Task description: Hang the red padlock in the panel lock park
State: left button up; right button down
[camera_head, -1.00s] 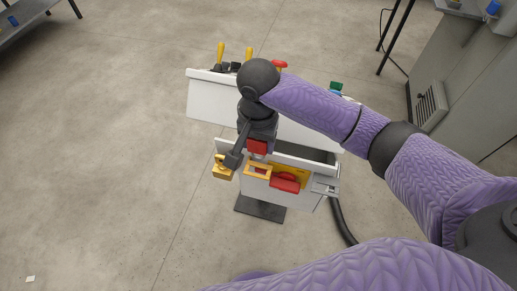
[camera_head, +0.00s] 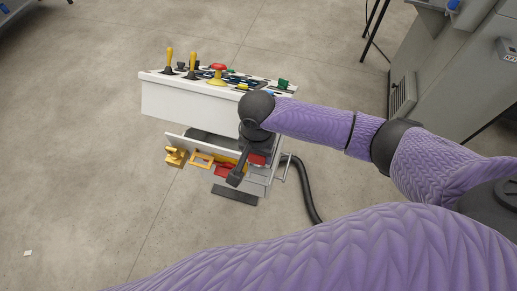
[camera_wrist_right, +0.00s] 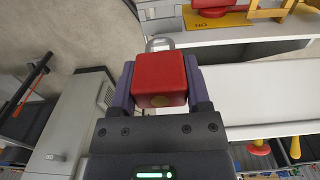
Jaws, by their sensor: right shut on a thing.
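My right gripper (camera_wrist_right: 160,100) is shut on a red padlock (camera_wrist_right: 160,78), with one finger on each side of its body. The padlock's grey shackle (camera_wrist_right: 161,44) points away from the gripper, toward the panel's drawer-like front. In the head view the held padlock (camera_head: 257,159) shows partly behind my right gripper (camera_head: 241,172), at the right end of that front. The yellow lock park plate (camera_wrist_right: 215,22) is partly hidden by my gripper in the head view. I cannot tell whether the shackle touches anything. My left gripper is out of view.
A yellow padlock (camera_head: 174,157), an orange frame (camera_head: 202,160) and another red piece (camera_head: 224,170) sit along the front. Above is the white control panel (camera_head: 190,102) with levers and a red button (camera_head: 217,68). A black hose (camera_head: 308,190) curves at right; open floor lies left.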

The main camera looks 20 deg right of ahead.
notch_tip(320, 180, down, 6)
jog(key=b, duration=0.3)
jog(key=shift+r, duration=0.15)
dwell(0.4)
jog(key=shift+p, duration=0.5)
dwell(0.4)
